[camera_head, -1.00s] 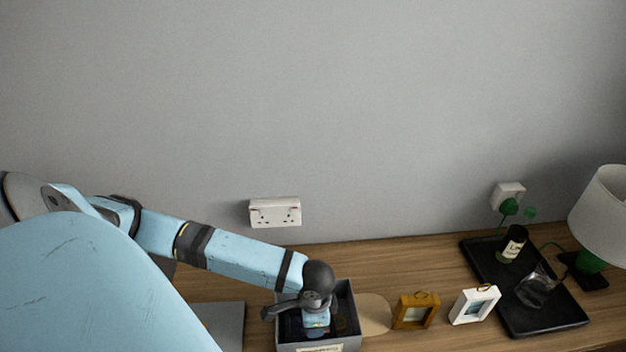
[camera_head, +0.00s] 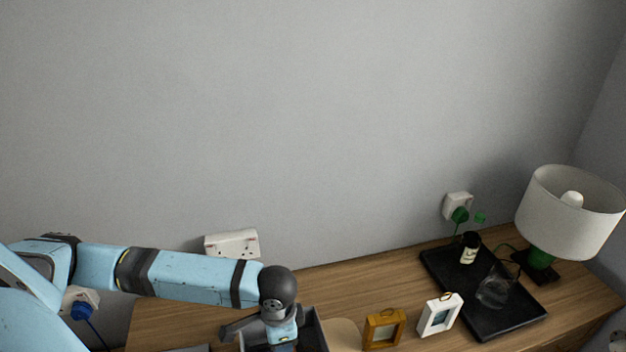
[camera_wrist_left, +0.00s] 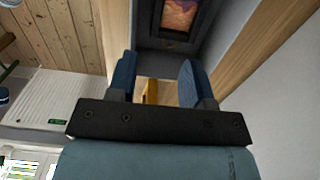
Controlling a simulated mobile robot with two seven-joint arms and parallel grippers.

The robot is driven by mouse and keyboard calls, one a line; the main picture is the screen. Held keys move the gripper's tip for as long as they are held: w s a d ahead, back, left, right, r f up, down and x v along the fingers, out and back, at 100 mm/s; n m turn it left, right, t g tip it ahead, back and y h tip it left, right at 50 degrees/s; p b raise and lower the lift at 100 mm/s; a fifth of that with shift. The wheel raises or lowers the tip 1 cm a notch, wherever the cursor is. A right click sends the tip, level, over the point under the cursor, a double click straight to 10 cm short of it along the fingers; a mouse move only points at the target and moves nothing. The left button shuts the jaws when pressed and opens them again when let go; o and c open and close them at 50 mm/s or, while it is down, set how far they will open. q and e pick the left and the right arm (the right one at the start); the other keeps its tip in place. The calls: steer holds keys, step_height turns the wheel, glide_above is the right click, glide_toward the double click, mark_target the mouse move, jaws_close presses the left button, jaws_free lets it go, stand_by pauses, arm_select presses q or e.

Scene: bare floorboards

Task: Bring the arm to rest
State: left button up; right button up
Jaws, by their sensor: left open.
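My left arm reaches in from the left in the head view, and its gripper (camera_head: 283,337) points down at the dark grey box (camera_head: 313,330) on the desk. The fingers are hard to see there. In the left wrist view the gripper's two blue fingers (camera_wrist_left: 157,80) are apart, with a clear gap between them. A yellow-orange thing (camera_wrist_left: 151,92) shows in that gap, beyond the fingers, and nothing looks clamped. A picture in a dark frame (camera_wrist_left: 180,15) lies in the grey box at the top of the wrist view. My right gripper is in neither view.
The wooden desk (camera_head: 330,285) runs along the wall. An orange frame (camera_head: 384,328) and a white frame (camera_head: 439,315) stand right of the box. Farther right are a black tray (camera_head: 440,272) with a bottle (camera_head: 469,248) and glass (camera_head: 493,292), and a lamp (camera_head: 570,212).

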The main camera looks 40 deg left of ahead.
arm_select(q)
steer(key=w+d+f+n+t+h, duration=0.1)
steer(key=d+f+t+h, duration=0.2)
steer(key=d, duration=0.4)
steer(key=w+d+f+n+t+h, duration=0.1)
steer(key=d+f+t+h, duration=0.25)
steer(key=d, duration=0.45)
steer(key=s+a+f+t+y, duration=0.1)
steer(key=s, duration=0.1)
steer(key=s+a+f+n+t+y, duration=0.1)
steer(key=f+t, duration=0.1)
steer(key=s+a+f+n+t+y, duration=0.1)
steer(key=s, duration=0.1)
steer(key=shift+s+a+f+t, duration=0.15)
steer(key=shift+s+a+t, duration=0.1)
steer(key=shift+s+a, duration=0.05)
steer(key=shift+s+a+f, duration=0.2)
